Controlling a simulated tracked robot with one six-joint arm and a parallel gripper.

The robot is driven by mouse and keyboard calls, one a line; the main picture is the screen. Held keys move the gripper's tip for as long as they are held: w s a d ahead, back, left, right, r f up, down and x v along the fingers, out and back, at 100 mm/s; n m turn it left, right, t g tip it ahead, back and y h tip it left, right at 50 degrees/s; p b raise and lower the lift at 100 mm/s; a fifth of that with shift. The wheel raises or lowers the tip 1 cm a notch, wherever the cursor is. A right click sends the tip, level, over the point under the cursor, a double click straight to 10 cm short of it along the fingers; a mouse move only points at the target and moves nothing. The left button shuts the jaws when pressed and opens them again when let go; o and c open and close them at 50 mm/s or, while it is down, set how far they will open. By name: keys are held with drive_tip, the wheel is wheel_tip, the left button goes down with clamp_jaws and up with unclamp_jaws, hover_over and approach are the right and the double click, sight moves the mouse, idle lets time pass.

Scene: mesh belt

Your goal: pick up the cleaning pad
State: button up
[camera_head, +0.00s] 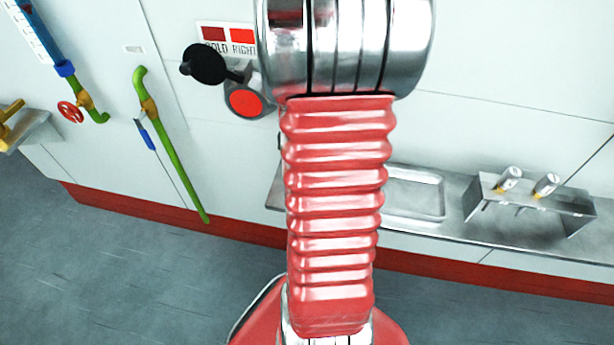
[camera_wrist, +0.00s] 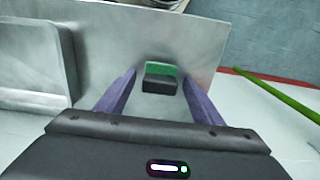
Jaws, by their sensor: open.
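The cleaning pad (camera_wrist: 161,70) looks like a small block with a green face and a dark grey lower part. In the wrist view it is on the metal shelf (camera_wrist: 195,45), between the tips of my gripper's two purple fingers (camera_wrist: 159,78) as seen in the picture. The fingers are spread apart, with a gap on either side of the pad. My gripper is open and empty; how far the tips are from the pad in depth is hard to tell. In the head view my red arm hides the pad and the gripper.
A shallow metal tray (camera_head: 415,195) lies on the shelf, also at left in the wrist view (camera_wrist: 30,65). A rack (camera_head: 530,200) with two silver-handled tools stands farther right. A green pipe (camera_head: 175,150) runs down the wall panel. The shelf around the pad is clear.

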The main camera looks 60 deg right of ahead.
drive_tip(key=c, duration=1.2)
drive_tip(key=shift+r, duration=0.1)
wheel_tip(320, 180, up, 10)
drive_tip(key=shift+f, duration=0.1)
idle(0.6)
